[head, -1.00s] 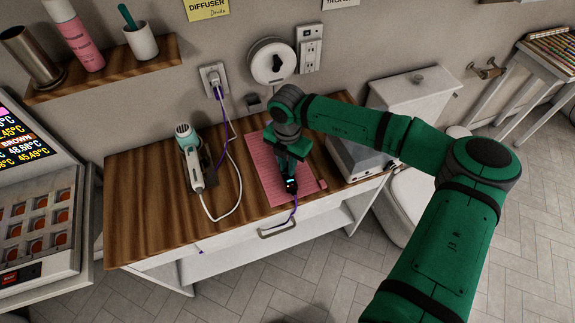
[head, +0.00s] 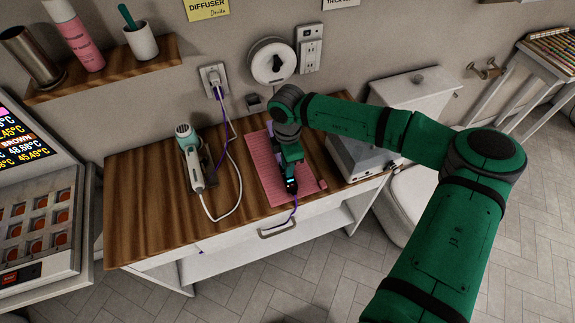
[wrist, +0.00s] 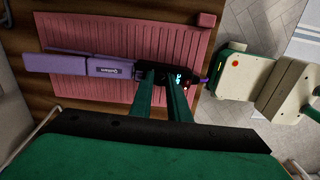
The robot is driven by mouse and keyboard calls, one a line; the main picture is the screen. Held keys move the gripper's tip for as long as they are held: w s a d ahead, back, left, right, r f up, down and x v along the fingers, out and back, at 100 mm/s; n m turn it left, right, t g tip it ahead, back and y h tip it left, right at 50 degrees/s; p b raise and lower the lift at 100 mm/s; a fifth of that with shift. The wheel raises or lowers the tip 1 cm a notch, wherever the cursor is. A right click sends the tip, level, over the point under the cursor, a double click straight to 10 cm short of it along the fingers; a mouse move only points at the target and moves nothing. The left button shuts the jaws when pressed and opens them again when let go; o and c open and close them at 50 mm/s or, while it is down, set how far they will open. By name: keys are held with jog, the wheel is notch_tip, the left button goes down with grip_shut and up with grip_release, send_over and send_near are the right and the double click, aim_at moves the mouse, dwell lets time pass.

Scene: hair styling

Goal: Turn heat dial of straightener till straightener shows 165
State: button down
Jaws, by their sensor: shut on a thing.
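A purple straightener (wrist: 90,65) with a black end section lies on a pink ribbed mat (wrist: 90,92) in the wrist view. Its small lit display (wrist: 178,80) glows blue-white on the black part, but the digits are too small to read. My gripper (wrist: 163,78) has its two fingers down on the black section and is shut on it. The fingers hide the heat dial. In the head view my gripper (head: 288,176) is over the mat (head: 262,170), and the straightener's black end (head: 291,187) shows below it, with a purple cord.
The mat lies on a wooden counter (head: 135,200). A hair dryer (head: 190,155) with a white cord lies to its left. A grey-white box (head: 355,158) stands to the right, near a toilet (head: 410,100).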

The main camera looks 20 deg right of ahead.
jog(key=shift+w, duration=0.15)
jog(key=shift+a, duration=0.2)
jog(key=shift+d, duration=0.2)
jog(key=c, duration=1.7)
grip_release()
jog(key=shift+s+d, duration=0.15)
jog(key=shift+s, duration=0.05)
jog(key=shift+o, duration=0.2)
